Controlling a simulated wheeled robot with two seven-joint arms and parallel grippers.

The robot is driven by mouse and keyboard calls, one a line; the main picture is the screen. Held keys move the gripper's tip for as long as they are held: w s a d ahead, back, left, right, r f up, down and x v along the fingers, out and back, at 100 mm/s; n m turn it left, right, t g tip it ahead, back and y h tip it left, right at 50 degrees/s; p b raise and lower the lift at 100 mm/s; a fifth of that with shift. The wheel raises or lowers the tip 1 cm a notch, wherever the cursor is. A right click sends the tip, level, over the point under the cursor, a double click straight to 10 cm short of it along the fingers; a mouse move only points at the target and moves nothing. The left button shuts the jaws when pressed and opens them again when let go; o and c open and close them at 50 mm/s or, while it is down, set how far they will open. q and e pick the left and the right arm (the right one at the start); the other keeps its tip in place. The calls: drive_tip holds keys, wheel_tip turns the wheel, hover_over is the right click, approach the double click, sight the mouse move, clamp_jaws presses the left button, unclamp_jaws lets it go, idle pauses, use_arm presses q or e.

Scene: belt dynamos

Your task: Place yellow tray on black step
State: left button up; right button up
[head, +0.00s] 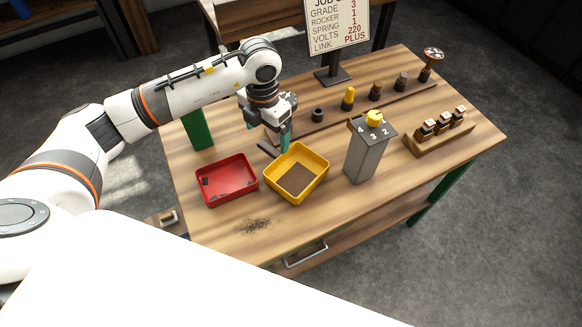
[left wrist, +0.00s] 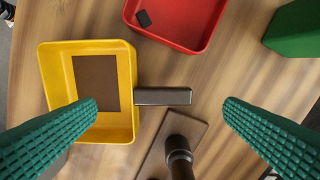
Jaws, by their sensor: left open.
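The yellow tray (head: 314,186) lies flat on the wooden table with a brown panel on its floor. It also shows on the left of the left wrist view (left wrist: 130,128). A dark bar (left wrist: 165,96) sticks out from its side, like a handle. It shows beside the tray in the head view (head: 268,149). My left gripper (head: 284,141) is open, pointing down at the tray's far side. In the left wrist view its green fingers (left wrist: 163,105) stand on either side of the bar, apart from it. I cannot make out a clear black step. My right gripper is not in view.
A red tray (head: 232,199) stands left of the yellow one, with a green block (head: 198,130) behind it. A grey post with a yellow knob (head: 366,158) and a wooden rack (head: 440,142) stand right. Several small parts line the back.

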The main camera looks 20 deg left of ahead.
sight(270, 148)
use_arm(q)
drive_tip(key=f, duration=0.7)
drive_tip(key=shift+w+f, duration=0.15)
drive_tip(key=shift+w, duration=0.15)
drive_tip(key=shift+c, duration=0.5)
drive_tip(key=c, duration=1.3)
